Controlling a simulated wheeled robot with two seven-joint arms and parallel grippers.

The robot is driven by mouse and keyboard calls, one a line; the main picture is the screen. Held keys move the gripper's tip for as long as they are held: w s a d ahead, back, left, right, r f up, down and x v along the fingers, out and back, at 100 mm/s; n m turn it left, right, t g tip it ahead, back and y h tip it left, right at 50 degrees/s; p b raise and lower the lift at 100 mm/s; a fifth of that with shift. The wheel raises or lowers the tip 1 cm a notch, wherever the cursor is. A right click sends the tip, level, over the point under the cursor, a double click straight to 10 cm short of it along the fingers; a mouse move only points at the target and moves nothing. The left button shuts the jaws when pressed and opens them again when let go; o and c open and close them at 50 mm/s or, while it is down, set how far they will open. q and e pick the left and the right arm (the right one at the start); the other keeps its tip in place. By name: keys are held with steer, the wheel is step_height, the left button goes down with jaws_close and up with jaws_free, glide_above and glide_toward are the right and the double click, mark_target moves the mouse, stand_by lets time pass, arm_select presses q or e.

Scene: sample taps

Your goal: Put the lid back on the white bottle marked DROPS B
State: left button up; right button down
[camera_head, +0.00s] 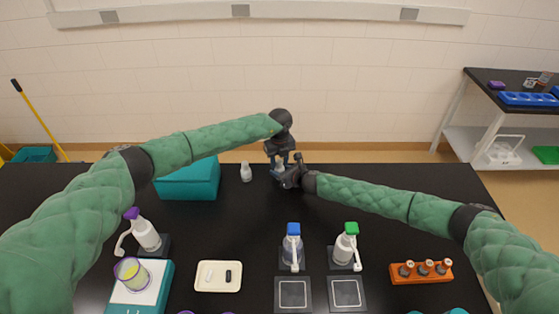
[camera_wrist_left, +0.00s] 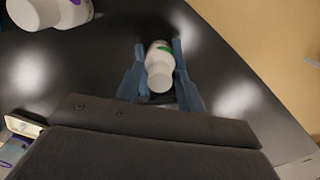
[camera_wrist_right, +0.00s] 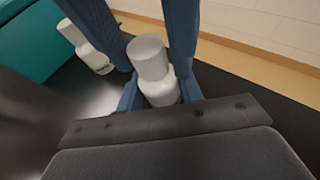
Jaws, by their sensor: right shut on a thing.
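A small white bottle (camera_wrist_right: 162,88) stands upright in the right wrist view, with a white lid (camera_wrist_right: 149,58) on its top. How tightly the lid sits cannot be told. My right gripper (camera_head: 281,172) is shut on the bottle's body. My left gripper (camera_head: 279,160) reaches down from above, its open blue fingers on either side of the lid. The left wrist view shows this bottle (camera_wrist_left: 158,56) with a green mark between the fingers. Its lettering is not readable. A second white bottle (camera_head: 246,172) stands just to the left, with a purple mark (camera_wrist_left: 70,5).
A teal box (camera_head: 188,182) stands left of the bottles. Nearer are pump bottles (camera_head: 292,247), a cream tray (camera_head: 218,288) with small items, an orange rack (camera_head: 421,271) of vials and a scale (camera_head: 140,298). The black table (camera_head: 400,235) is clear around the right forearm.

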arm_select(q)
jaws_close()
steer(key=shift+m, duration=1.7)
steer(key=shift+o, duration=1.5)
jaws_free()
steer(key=shift+r, duration=2.25)
